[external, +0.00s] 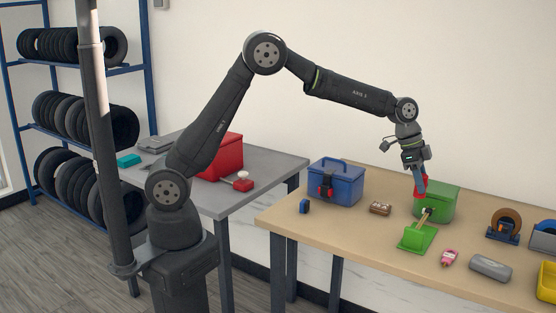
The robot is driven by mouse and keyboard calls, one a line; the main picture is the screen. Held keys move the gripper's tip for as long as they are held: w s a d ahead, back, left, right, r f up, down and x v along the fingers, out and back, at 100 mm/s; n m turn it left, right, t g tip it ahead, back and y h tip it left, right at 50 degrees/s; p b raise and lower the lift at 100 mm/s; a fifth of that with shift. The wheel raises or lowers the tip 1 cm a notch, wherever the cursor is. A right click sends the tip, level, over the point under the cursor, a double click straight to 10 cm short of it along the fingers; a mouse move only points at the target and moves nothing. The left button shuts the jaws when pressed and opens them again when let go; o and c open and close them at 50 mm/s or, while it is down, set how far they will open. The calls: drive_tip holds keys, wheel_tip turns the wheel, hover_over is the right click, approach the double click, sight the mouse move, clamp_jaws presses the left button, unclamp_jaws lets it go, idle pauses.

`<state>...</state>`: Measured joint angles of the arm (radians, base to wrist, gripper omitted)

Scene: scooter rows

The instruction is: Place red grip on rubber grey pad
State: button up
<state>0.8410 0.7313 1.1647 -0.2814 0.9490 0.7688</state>
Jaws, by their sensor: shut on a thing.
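My gripper (420,182) points down over the right, wooden-topped table, in front of the green box. It is shut on a small red thing, the red grip (421,193), of which only part shows around the fingers. The grip appears just above the wooden handle of a green dustpan-like tool; I cannot tell whether they touch. A flat dark grey item (155,143) lies at the back of the grey table on the left. It may be the rubber grey pad, but it is too small to be sure.
The wooden table (345,235) holds a blue toolbox (337,184), a green box (442,203), a green dustpan-like tool (414,239), a grey case (490,267) and a tape dispenser (504,226). The grey table holds a red box (222,160).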

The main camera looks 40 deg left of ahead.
drive_tip(key=s+d+r+m, duration=0.1)
drive_tip(key=s+d+r, duration=0.1)
drive_tip(key=s+d, duration=1.85)
approach(489, 262)
drive_tip(key=shift+w+d, duration=0.15)
drive_tip(key=shift+d, duration=0.55)
drive_tip(key=shift+f, duration=2.05)
drive_tip(key=shift+f, duration=0.1)
drive_tip(key=o, duration=0.5)
drive_tip(key=shift+f, duration=0.1)
drive_tip(key=o, duration=0.5)
drive_tip(key=shift+c, duration=0.2)
